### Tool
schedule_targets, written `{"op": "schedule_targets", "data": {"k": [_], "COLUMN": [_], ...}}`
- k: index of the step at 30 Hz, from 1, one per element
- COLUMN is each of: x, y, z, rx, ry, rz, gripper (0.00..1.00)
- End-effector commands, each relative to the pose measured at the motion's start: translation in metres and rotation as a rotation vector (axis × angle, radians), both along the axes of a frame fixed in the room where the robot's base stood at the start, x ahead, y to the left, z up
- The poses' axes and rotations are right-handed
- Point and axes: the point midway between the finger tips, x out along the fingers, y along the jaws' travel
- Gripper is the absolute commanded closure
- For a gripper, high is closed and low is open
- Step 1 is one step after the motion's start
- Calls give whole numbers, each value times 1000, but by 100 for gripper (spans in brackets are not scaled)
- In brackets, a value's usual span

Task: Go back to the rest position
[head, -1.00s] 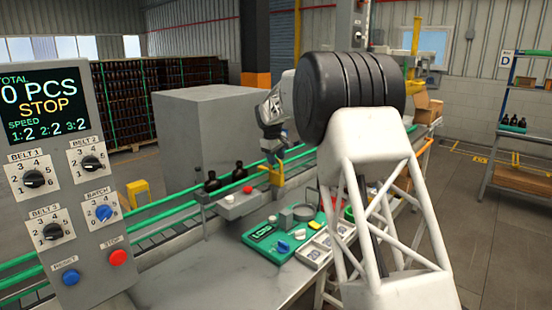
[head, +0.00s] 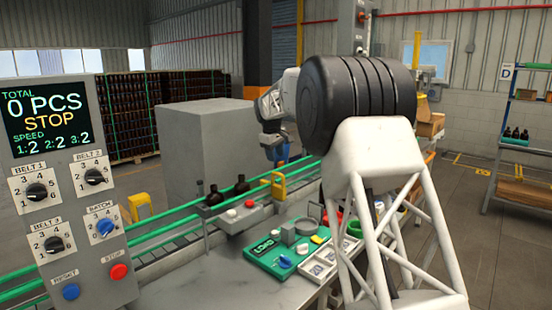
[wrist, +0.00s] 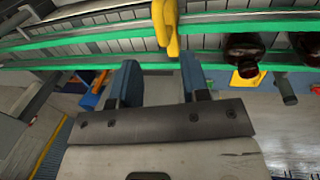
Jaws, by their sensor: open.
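My gripper (head: 276,152) hangs over the far side of the conveyor in the head view, at the end of my bent arm. In the wrist view its two blue fingers (wrist: 160,82) stand apart with nothing between them. A yellow bracket (wrist: 166,25) by the belt shows just beyond the fingers; it also shows below the gripper in the head view (head: 278,186). Two dark amber bottles (head: 227,191) stand on the belt left of the gripper; one bottle (wrist: 243,50) shows at the right of the wrist view.
Green rails (head: 150,221) run along the conveyor. A grey cabinet (head: 205,150) stands behind it. A control panel (head: 68,195) reading STOP stands at the left. A green LOAD board (head: 270,257) and a white parts tray (head: 322,266) lie on the bench.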

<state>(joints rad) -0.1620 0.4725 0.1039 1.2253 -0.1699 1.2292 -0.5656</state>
Motion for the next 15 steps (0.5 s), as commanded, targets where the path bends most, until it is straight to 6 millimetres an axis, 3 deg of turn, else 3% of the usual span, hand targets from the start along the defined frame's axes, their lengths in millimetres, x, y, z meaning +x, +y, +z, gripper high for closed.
{"op": "schedule_targets", "data": {"k": [10, 15], "x": [-1, -12], "y": [-1, -5], "z": [1, 7], "rx": [1, 5], "ry": [-1, -5], "rz": [-2, -14], "gripper": [58, 58]}}
